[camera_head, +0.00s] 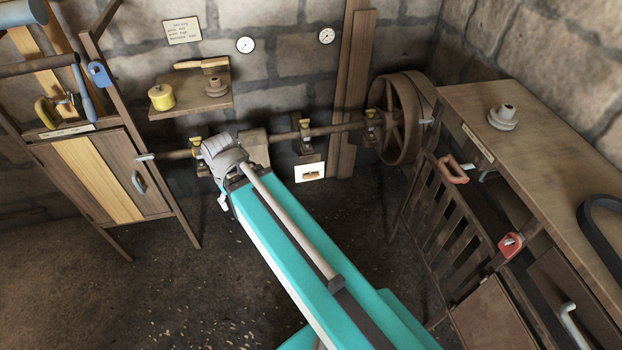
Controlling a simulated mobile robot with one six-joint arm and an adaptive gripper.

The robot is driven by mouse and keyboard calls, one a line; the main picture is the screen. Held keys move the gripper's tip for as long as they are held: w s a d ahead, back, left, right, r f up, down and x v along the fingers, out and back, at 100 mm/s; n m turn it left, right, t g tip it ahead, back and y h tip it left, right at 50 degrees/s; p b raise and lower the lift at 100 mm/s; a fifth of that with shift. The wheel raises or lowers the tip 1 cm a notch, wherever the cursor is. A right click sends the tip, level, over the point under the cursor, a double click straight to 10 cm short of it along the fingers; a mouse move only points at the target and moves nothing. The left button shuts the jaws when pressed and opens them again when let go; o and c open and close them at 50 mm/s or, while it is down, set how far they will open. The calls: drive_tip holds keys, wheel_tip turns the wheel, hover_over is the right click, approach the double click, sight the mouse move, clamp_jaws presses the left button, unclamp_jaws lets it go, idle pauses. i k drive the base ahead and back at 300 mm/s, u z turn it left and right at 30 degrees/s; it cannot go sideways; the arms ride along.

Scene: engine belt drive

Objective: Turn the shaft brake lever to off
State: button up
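The line shaft (335,128) runs along the back wall through bearing blocks to a large spoked wheel (401,120) at its right end. I cannot make out for certain which part is the shaft brake lever. A red handle (453,169) sits by the slatted guard below the bench, and a second red handle (510,244) is lower right. My gripper (222,203) is at the end of my teal arm, in front of the shaft's left part. It is mostly hidden behind my wrist, and its fingers cannot be made out. It appears apart from both red handles.
A wooden bench (520,125) with a stepped pulley (503,117) and a dark belt (603,222) stands right. A cabinet (97,178) stands left. A wall shelf (205,98) holds a yellow spool (161,97). Bare floor (150,290) lies front left. A small picture card (310,171) hangs below the shaft.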

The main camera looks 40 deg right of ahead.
sight(310, 176)
drive_tip(key=k, duration=1.35)
drive_tip(key=z, duration=0.35)
drive_tip(key=i, duration=1.1)
drive_tip(key=z, duration=0.45)
drive_tip(key=i, duration=0.7)
drive_tip(key=u, duration=0.05)
